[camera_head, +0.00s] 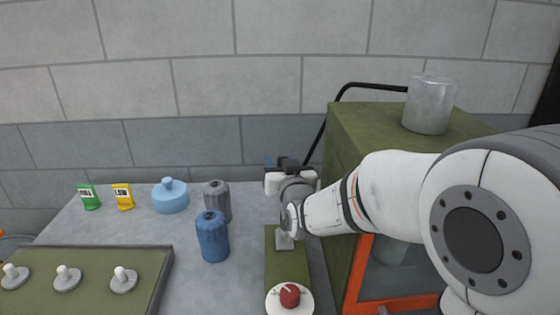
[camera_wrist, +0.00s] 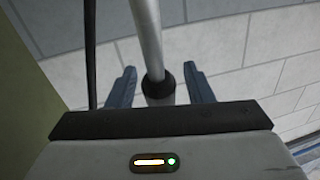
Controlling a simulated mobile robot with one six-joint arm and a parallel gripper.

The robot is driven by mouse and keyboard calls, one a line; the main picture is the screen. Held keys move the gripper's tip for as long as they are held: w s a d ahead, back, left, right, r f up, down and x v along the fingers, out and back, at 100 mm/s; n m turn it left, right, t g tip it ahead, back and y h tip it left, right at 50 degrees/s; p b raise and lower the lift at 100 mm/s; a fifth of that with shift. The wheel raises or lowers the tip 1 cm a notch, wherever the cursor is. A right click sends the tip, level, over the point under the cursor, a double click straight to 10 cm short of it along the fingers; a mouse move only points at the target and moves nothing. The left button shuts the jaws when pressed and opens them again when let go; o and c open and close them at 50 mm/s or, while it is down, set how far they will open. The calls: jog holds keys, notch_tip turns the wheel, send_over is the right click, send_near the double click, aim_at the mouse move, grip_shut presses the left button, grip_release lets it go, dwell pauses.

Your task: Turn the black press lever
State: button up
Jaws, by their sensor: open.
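A black bent bar (camera_head: 372,86), which looks like the lever, rises behind the green cabinet and bends right over its top. A dark strip (camera_wrist: 91,50) at left in the wrist view may be the same bar. My gripper (camera_head: 276,162) is above the back of a narrow green base (camera_head: 287,266) with a grey metal foot. In the wrist view my gripper (camera_wrist: 161,87) has its blue fingers apart. A grey rod (camera_wrist: 150,40) with a black collar (camera_wrist: 158,84) shows between them; I cannot tell whether either finger touches it. My arm hides part of the area.
A green cabinet (camera_head: 385,125) with an orange-framed front stands right, a grey canister (camera_head: 430,105) on top. A red knob (camera_head: 289,295) is in front. Blue (camera_head: 212,238) and grey (camera_head: 217,202) canisters, a light-blue pot (camera_head: 170,197) and a knobbed green panel (camera_head: 95,280) are left.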

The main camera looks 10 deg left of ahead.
jog(key=shift+c, duration=0.5)
grip_shut()
